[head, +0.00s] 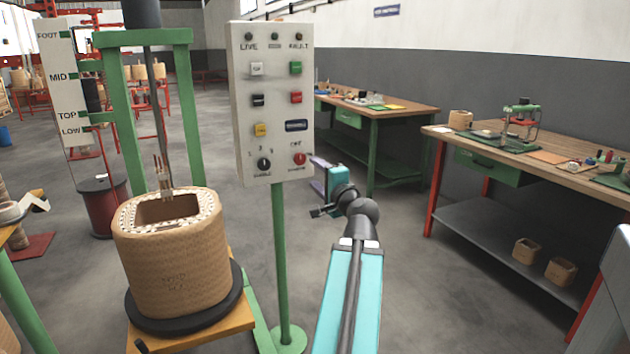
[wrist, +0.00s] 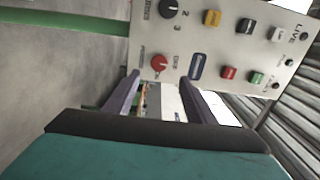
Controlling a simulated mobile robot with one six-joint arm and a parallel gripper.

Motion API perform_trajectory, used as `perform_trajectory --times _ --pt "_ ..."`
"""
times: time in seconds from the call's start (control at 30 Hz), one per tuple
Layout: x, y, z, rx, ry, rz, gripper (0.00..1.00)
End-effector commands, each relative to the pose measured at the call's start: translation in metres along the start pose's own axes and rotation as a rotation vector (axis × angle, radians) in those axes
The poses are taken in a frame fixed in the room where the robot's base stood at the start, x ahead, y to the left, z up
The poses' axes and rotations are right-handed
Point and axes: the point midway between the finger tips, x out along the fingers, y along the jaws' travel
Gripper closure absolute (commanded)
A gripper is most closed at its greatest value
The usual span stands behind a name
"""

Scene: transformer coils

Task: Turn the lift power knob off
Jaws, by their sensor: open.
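The white control panel (head: 272,105) stands on a green post, with lamps and coloured buttons above two knobs. The red knob (head: 299,159) is at its lower right; a small label sits above it, too small to read surely. The black knob (head: 264,164) is at the lower left, with numbers around it. In the wrist view the panel is turned sideways, showing the red knob (wrist: 159,63) and the black knob (wrist: 168,8). My gripper (head: 317,173) is open and empty, just right of the red knob. Its purple fingers (wrist: 160,82) point at the panel, apart from the knob as far as I can tell.
A woven coil (head: 172,265) sits on a black disc on a wooden stand at left, under a green frame (head: 195,110). A level board (head: 63,85) is behind it. Workbenches (head: 545,160) line the right wall. Open floor lies between panel and benches.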

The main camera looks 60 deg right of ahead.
Motion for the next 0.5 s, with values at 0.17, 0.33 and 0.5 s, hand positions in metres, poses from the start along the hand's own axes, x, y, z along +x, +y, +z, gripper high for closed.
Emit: perform_trajectory --times 0.17,0.33,0.5 --pt "-0.004 0.003 0.0 -0.001 -0.001 -0.001 0.5" --pt "-0.008 0.003 0.0 -0.002 -0.001 -0.001 0.5" --pt "-0.013 0.003 0.0 -0.001 -0.001 -0.001 0.5"
